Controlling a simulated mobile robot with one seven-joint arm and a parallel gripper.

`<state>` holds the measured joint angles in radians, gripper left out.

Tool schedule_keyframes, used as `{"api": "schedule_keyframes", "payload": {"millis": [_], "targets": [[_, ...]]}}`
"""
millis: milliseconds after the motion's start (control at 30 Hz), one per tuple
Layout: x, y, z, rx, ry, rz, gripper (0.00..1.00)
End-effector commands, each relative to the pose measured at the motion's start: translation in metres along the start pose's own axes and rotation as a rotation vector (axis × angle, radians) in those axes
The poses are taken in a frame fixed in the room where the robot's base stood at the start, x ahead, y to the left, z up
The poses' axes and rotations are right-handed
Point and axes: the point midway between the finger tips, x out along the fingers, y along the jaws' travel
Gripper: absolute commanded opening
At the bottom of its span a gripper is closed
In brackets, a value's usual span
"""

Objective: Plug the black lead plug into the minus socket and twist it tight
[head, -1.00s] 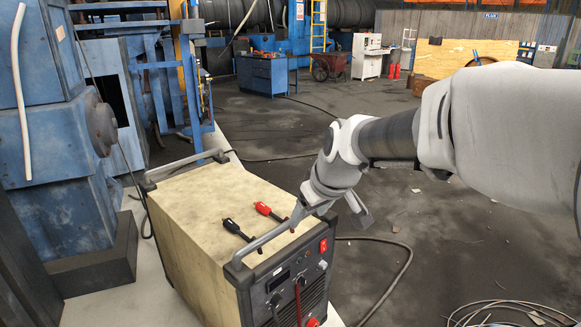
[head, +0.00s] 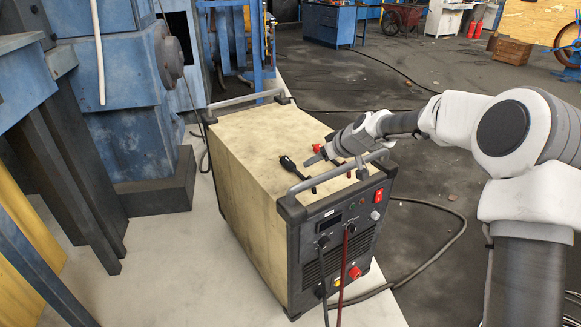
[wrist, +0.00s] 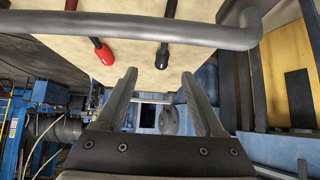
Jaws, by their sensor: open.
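The black lead plug (head: 287,163) lies on the beige top of the welding machine (head: 245,147). It also shows in the wrist view (wrist: 162,56), just beyond the gap between my fingers. My gripper (head: 336,164) is open and empty near the front handle bar, at the right of the black plug in the head view. In the wrist view its two fingers (wrist: 160,74) stand apart. The front panel (head: 335,245) carries the sockets low down, one of them red (head: 354,272). I cannot read which one is minus.
A red plug (head: 318,148) lies beside the black one, close to my gripper; it also shows in the wrist view (wrist: 103,51). A grey handle bar (head: 345,172) crosses the top front edge. Black and red cables (head: 346,262) hang down the panel. Blue machinery stands at the left.

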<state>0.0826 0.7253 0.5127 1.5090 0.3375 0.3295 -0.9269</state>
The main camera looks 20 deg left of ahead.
Motion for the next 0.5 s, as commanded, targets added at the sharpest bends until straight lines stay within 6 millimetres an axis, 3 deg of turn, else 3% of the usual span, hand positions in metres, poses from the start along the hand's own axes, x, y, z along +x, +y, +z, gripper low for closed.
{"api": "schedule_keyframes", "payload": {"millis": [300, 500], "targets": [[0.063, -0.002, 0.000, 0.000, -0.001, -0.001, 0.70], [0.080, -0.001, 0.000, 0.001, -0.001, 0.000, 0.70]]}}
